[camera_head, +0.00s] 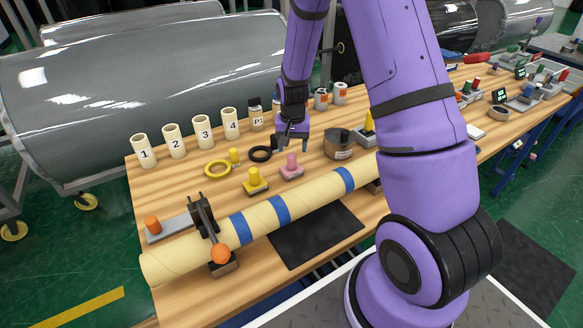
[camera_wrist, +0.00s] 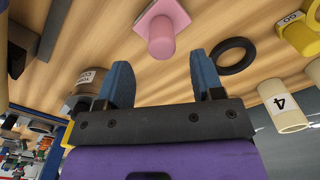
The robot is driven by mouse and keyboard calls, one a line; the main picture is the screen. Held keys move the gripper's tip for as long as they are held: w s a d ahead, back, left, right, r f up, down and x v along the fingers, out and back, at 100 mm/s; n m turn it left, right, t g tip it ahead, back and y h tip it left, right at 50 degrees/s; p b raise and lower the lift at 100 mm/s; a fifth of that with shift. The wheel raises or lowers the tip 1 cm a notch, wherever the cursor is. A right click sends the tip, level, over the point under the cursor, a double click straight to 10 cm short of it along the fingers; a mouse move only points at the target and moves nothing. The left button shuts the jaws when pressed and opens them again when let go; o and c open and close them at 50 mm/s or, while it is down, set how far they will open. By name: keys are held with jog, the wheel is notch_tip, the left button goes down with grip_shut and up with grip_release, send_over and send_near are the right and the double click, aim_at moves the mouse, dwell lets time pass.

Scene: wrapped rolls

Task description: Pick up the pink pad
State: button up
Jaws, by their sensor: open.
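The pink pad (camera_head: 291,168) is a small pink block with an upright knob, standing on the wooden table behind the long cardboard roll. It also shows in the wrist view (camera_wrist: 161,31), near the top middle. My gripper (camera_head: 292,138) is above the table, a little behind the pink pad in the head view. Its two blue fingers (camera_wrist: 156,78) are spread apart with nothing between them. The pad is apart from the fingers.
A yellow pad (camera_head: 255,183) stands left of the pink pad. A black ring (camera_head: 260,154) and a yellow ring (camera_head: 217,169) lie behind. The cardboard roll (camera_head: 308,197) runs along the front. Numbered tubes (camera_head: 204,131) line the back.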

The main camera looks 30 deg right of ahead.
aim_at(292, 154)
jog(key=shift+a+f, duration=0.2)
jog(key=shift+f, duration=3.05)
jog(key=c, duration=1.1)
